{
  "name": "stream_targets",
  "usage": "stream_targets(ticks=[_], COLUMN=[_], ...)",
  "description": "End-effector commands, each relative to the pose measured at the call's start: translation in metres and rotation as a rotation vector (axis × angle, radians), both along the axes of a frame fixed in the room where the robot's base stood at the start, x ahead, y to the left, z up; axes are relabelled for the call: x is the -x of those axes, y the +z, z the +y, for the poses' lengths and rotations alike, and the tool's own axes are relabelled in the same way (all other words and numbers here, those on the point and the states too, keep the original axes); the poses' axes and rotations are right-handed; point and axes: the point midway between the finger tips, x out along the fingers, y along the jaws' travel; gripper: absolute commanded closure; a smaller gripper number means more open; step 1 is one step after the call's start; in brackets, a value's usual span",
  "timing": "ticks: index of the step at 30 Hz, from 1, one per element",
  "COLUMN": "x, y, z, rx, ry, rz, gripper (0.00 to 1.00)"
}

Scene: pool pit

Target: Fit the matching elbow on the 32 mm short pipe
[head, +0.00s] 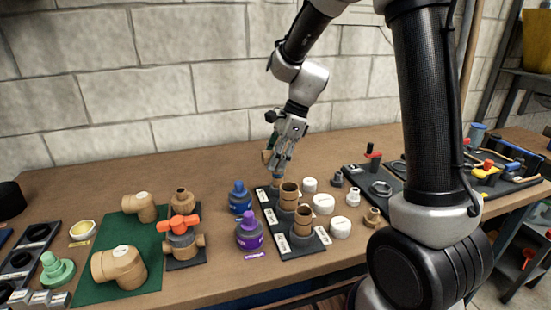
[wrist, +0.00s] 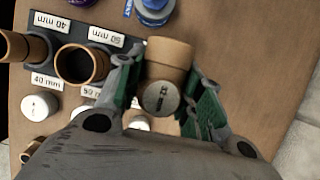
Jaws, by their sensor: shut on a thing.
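My gripper (head: 283,158) is shut on a tan elbow (wrist: 166,75), held above the far end of the black pipe holder (head: 290,251). In the wrist view the elbow sits between the green-padded fingers, with a round grey label that seems to read 32. In the head view the elbow (head: 267,156) shows beside the fingers. Tan short pipes stand upright in the holder: a middle one (head: 289,197) and a near one (head: 303,219). One pipe (wrist: 78,68) shows in the wrist view by 40 and 50 mm labels. I cannot tell which is the 32 mm short pipe.
Two tan elbows (head: 120,265) (head: 140,206) lie on a green mat (head: 92,290) at left. A valve with an orange handle (head: 180,224) stands beside it. Blue (head: 240,197) and purple (head: 249,231) bottles stand left of the holder, white caps (head: 323,204) to its right.

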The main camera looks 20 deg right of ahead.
Motion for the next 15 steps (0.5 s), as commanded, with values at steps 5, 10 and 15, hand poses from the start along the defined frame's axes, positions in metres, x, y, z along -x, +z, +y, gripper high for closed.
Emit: stream_targets(ticks=[5,10,15], x=[0.0,0.0,0.0], y=[-0.005,-0.01,-0.014], z=[0.0,0.0,0.0], rx=[0.0,0.0,0.001], ry=[-0.001,0.001,0.0], rz=[0.001,0.002,0.001], gripper=[0.9,0.9,0.9])
